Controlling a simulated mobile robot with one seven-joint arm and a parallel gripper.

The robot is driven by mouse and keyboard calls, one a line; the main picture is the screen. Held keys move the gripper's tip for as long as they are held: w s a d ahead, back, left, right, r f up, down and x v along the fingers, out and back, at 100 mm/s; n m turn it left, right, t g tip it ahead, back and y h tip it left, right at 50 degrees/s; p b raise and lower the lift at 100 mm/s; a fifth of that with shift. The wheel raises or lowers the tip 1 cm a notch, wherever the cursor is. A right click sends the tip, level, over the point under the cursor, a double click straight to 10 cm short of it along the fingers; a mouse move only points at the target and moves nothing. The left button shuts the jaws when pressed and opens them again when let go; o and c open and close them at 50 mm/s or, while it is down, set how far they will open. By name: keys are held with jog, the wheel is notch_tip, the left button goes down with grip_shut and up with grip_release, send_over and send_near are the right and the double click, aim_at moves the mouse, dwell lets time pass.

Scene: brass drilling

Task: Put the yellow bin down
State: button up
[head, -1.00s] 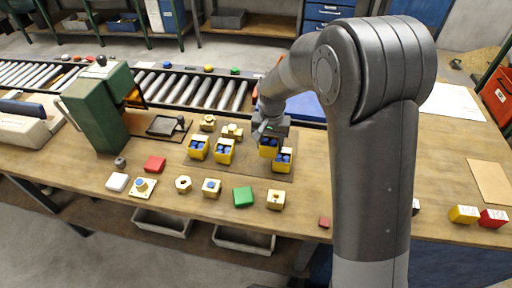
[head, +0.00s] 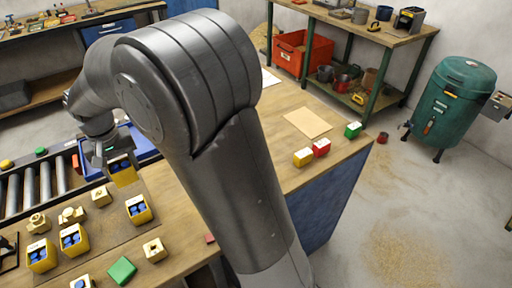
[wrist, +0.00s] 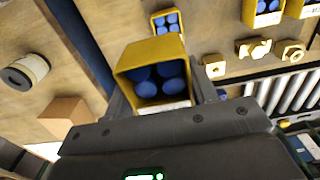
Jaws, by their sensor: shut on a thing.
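My gripper (head: 112,158) is shut on a yellow bin (head: 123,175) with blue round pieces in it. In the wrist view the held bin (wrist: 157,80) sits between the fingers, its open top and several blue pieces showing. It appears held above the bench; its exact height is hard to tell. Another yellow bin (head: 139,210) with blue pieces stands on the dark mat, just in front of the held one; it also shows in the wrist view (wrist: 167,21). Two more yellow bins, one (head: 74,240) and another (head: 41,256), stand to the left on the mat.
Brass parts (head: 71,215) stand behind the bins. A blue tray (head: 143,143) is behind my gripper, beside the roller conveyor (head: 40,185).

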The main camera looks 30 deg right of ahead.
notch_tip(320, 180, up, 5)
jog(key=shift+f, duration=0.2)
jog(key=shift+w+d+r, duration=0.15)
jog(key=shift+d+r, duration=0.05)
jog(key=shift+d, duration=0.4)
jog(key=w+d+m, duration=0.1)
jog(key=d+m, duration=0.3)
jog(key=d, duration=2)
jog(key=s+d+m, duration=0.3)
jog(key=s+d, duration=0.4)
jog(key=d, duration=0.6)
jog(key=s+d+m, duration=0.2)
jog(key=s+d, duration=0.4)
jog(key=d, duration=0.6)
jog(key=w+a+f, duration=0.1)
jog(key=w+f, duration=0.2)
jog(key=f, duration=0.1)
jog(key=w+a+f, duration=0.2)
jog(key=w+f, duration=0.1)
jog(key=f, duration=0.1)
jog(key=w+a+f, duration=0.2)
jog(key=w+f, duration=0.1)
jog(key=f, duration=0.1)
jog(key=shift+w+a, duration=0.2)
jog(key=shift+a, duration=0.05)
jog(key=shift+w+a+f, duration=0.1)
jog(key=shift+w, duration=0.1)
jog(key=shift+f, duration=2)
